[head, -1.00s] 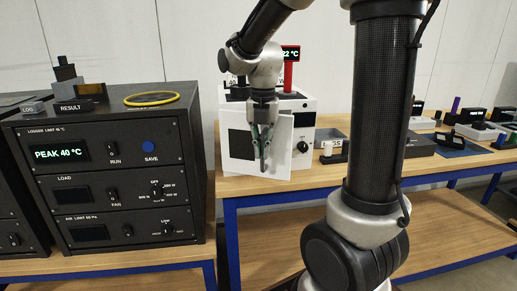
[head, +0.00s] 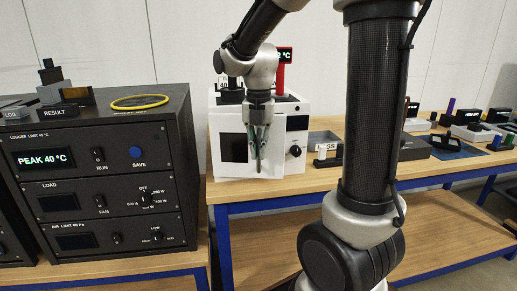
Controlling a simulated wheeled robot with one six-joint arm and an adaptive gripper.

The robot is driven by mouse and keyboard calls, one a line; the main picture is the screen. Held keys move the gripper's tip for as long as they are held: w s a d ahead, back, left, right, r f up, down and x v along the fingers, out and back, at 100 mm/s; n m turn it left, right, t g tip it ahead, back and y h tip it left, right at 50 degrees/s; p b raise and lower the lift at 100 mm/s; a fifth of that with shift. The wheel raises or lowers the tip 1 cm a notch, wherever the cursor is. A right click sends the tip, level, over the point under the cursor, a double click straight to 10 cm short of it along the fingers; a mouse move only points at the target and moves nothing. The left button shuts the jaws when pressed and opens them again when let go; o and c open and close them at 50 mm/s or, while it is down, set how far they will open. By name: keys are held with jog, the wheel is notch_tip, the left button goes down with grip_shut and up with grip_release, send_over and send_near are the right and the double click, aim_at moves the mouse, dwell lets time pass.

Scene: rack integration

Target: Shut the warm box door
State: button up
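The warm box (head: 290,107) is a white box on the wooden table, with a dark display and a black knob at the right of its front. Its white door (head: 236,174), with a dark window, covers the left and middle of the front and looks flush or nearly flush with it. Any small remaining gap cannot be made out. My gripper (head: 258,168) points down in front of the door's right part, with its fingers drawn together and nothing seen between them. It hides part of the door, and contact with it cannot be judged.
A black instrument rack (head: 100,180) stands at the left, with a yellow ring (head: 140,101) on top. A small labelled block (head: 326,152) sits right of the box. Several devices and a blue mat (head: 452,151) lie farther right. My arm blocks part of the table.

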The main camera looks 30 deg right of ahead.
jog(key=shift+o, duration=0.5)
jog(key=shift+w+r, duration=0.1)
jog(key=shift+w, duration=0.05)
jog(key=shift+w+r, duration=0.15)
jog(key=shift+r, duration=0.3)
jog(key=shift+o, duration=0.8)
jog(key=r, duration=1.1)
jog(key=shift+s, duration=0.3)
